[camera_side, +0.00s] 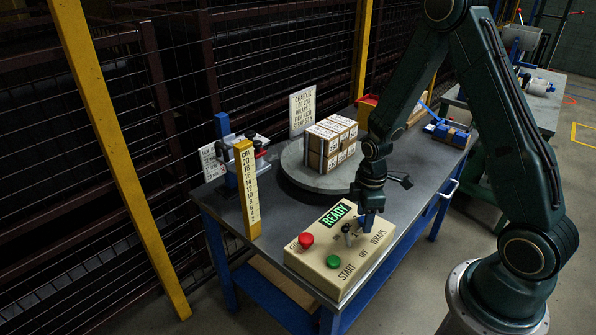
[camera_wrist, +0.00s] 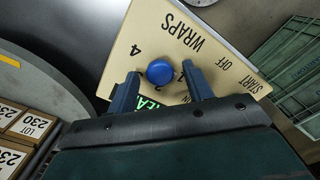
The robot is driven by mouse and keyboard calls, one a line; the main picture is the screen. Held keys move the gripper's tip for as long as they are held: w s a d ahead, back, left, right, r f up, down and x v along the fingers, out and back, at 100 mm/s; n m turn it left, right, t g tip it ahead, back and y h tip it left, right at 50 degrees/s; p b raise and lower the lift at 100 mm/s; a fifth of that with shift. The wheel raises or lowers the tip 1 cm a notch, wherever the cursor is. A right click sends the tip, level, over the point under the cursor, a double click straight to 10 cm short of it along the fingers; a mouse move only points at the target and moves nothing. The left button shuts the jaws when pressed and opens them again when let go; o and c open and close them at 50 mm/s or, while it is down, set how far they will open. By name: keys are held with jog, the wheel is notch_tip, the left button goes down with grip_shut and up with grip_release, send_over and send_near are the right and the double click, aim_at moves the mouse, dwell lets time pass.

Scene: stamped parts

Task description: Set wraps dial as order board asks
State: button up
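The wraps dial is a round blue knob (camera_wrist: 159,71) on the cream control box (camera_side: 350,272), beside the printed word WRAPS and a 4 in the wrist view. My gripper (camera_wrist: 160,72) is open, with one finger on each side of the knob and a visible gap at both sides. In the side view my gripper (camera_side: 368,208) is low over the box's right part and mostly hides the knob. The dial's pointer setting cannot be read. The white order board (camera_side: 302,110) stands behind the turntable; it mentions a lot 230 and wraps, but the wraps number is too small to read.
The box carries a lit green READY display (camera_side: 335,216), a red button (camera_side: 306,240), a green button (camera_side: 333,261) and a small dark switch (camera_side: 347,232). Cartons (camera_side: 332,145) sit stacked on the round turntable (camera_side: 300,176). A yellow scale post (camera_side: 247,190) stands left.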

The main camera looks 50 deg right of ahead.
jog(key=c, duration=0.8)
jog(key=shift+c, duration=0.2)
jog(key=shift+m, duration=0.4)
jog(key=m, duration=0.9)
jog(key=shift+m, duration=0.3)
jog(key=m, duration=1.3)
jog(key=shift+m, duration=0.3)
